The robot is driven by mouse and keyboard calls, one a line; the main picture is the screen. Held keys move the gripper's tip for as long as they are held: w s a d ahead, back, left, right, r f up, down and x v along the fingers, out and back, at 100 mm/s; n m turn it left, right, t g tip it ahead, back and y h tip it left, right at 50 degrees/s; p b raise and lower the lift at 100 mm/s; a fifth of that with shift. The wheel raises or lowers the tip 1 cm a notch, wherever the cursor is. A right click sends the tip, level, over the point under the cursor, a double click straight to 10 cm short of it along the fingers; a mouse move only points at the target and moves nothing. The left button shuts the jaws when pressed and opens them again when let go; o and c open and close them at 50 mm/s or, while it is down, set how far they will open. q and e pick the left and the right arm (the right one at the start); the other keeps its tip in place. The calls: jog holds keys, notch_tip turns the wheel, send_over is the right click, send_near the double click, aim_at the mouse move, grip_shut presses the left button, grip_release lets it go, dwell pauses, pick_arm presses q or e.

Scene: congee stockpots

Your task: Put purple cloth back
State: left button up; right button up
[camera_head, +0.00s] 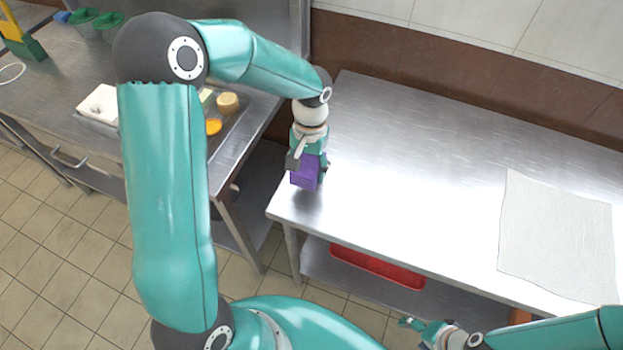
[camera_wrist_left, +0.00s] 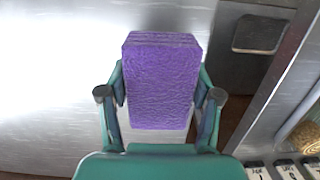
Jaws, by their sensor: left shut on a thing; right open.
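The purple cloth (camera_head: 304,179) is a folded block at the left end of the steel table. It also shows in the left wrist view (camera_wrist_left: 160,85), between the two fingers. My left gripper (camera_head: 310,160) is shut on the purple cloth from above. In the left wrist view my left gripper (camera_wrist_left: 160,97) has one finger on each side of the cloth. Whether the cloth touches the tabletop is not clear. My right gripper (camera_head: 425,328) is open and empty, low in front of the table's front edge.
The steel table (camera_head: 400,160) is mostly bare, with a white cloth (camera_head: 557,235) spread flat at its right. A red tray (camera_head: 377,266) is on the shelf below. A gap separates this table from the left counter (camera_head: 55,85), which holds a white block (camera_head: 100,103) and food pieces.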

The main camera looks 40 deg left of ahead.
pick_arm(q)
notch_tip(320, 180, down, 5)
dwell(0.4)
jog(key=shift+f, duration=0.15)
jog(key=o, duration=1.5)
jog(key=shift+c, duration=0.2)
